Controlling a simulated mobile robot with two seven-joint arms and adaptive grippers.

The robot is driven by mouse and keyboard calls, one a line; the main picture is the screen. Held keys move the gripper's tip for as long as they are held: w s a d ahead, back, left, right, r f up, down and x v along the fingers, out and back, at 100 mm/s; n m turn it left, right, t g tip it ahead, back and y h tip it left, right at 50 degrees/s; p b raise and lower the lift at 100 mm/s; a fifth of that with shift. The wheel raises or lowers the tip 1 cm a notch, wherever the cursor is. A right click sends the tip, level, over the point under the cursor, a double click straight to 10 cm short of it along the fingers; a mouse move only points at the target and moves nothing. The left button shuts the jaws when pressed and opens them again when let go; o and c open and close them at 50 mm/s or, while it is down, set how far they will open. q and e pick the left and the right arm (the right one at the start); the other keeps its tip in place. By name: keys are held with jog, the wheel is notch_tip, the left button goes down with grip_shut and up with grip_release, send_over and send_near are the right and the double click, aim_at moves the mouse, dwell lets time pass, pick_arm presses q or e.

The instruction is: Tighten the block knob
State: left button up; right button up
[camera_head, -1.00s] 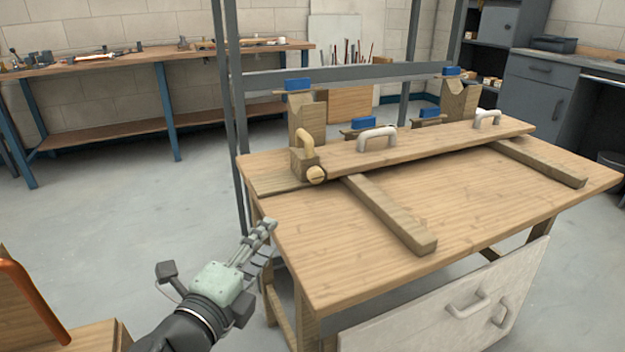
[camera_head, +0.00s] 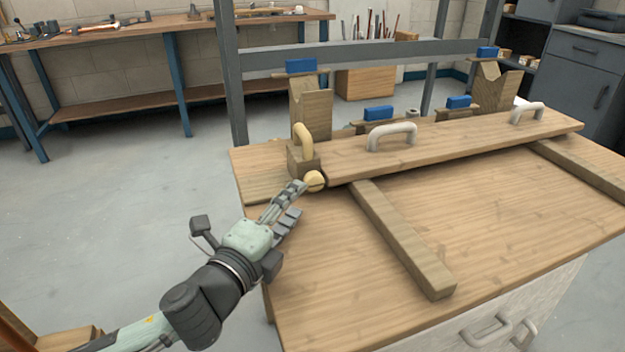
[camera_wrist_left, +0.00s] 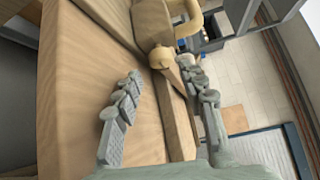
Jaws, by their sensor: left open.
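The block knob (camera_head: 315,180) is a small round wooden knob on the near face of a wooden block (camera_head: 302,157) at the left end of the long board. A tan curved handle (camera_head: 303,137) stands on that block. In the left wrist view the knob (camera_wrist_left: 162,57) shows ahead, beyond and between the spread fingers. My left gripper (camera_head: 292,203) is open and empty, with its fingertips just short of the knob in the head view. In the left wrist view its two fingers (camera_wrist_left: 160,88) are wide apart. My right gripper is not in view.
The long board (camera_head: 450,143) carries pale handles (camera_head: 391,136) and lies across the wooden table (camera_head: 480,220). A wooden bar (camera_head: 403,240) lies on the near tabletop. V-notched wooden stands (camera_head: 312,108) with blue pieces rise behind. A grey metal frame (camera_head: 232,80) stands at the table's back left.

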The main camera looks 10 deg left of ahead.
aim_at(309, 186)
pick_arm(q)
jog(key=x, duration=0.5)
jog(key=shift+r+p, duration=0.1)
jog(key=shift+p, duration=0.2)
jog(key=shift+w+d, duration=0.15)
jog(key=shift+w, duration=0.45)
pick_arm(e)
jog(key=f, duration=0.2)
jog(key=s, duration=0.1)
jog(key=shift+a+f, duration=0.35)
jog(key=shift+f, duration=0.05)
